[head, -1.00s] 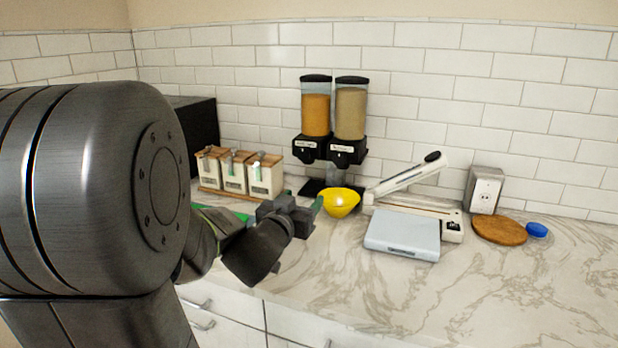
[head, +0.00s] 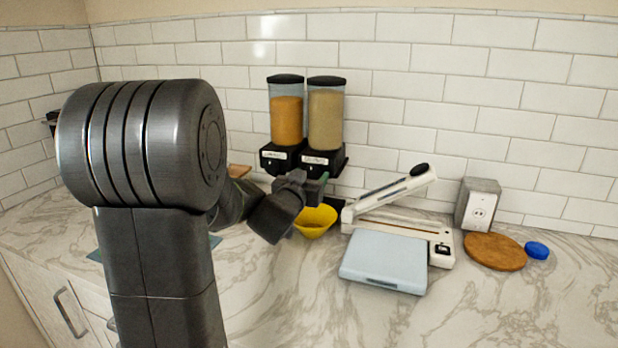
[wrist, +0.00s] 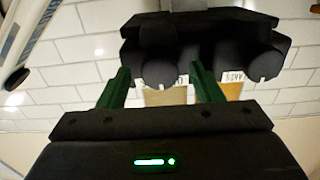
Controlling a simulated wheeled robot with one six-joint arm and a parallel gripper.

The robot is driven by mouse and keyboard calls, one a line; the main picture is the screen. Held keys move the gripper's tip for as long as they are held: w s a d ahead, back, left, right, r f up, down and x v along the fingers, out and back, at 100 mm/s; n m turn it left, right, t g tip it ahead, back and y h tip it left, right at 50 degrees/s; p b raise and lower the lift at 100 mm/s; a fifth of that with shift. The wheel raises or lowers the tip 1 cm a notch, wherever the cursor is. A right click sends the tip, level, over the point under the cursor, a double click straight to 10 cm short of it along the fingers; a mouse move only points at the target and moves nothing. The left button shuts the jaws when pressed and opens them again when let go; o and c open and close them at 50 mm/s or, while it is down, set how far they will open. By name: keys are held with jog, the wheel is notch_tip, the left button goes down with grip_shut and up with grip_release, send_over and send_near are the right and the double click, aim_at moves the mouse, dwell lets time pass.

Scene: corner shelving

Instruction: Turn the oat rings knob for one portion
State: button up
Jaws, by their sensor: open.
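A twin cereal dispenser stands against the tiled wall, with an orange-filled hopper (head: 286,120) on the left and a tan-filled hopper (head: 326,120) on the right. Labels on its black housing are too small to read in the head view. My gripper (head: 312,186) is in front of the right-hand unit, below its label. In the wrist view, upside down, my open gripper (wrist: 160,76) has green fingers on either side of a dark round knob (wrist: 160,70), apparently under the tan hopper. Another knob (wrist: 264,66) is to the right. Contact cannot be told.
A yellow bowl (head: 315,222) stands below the dispenser, partly behind my gripper. A white sealer (head: 390,200) with a raised arm and a pale blue flat box (head: 384,262) are to the right. A wooden board (head: 494,252), blue lid (head: 537,250) and outlet box (head: 478,205) stand farther right.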

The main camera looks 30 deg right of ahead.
jog(key=c, duration=1)
jog(key=shift+m+b, duration=0.3)
jog(key=m+b, duration=0.2)
jog(key=shift+f+m, duration=0.15)
jog(key=shift+m, duration=0.15)
jog(key=m+b, duration=0.3)
jog(key=m, duration=0.2)
jog(key=m+b, duration=0.2)
jog(key=m, duration=0.3)
jog(key=shift+m+b, duration=0.95)
jog(key=shift+m, duration=1.35)
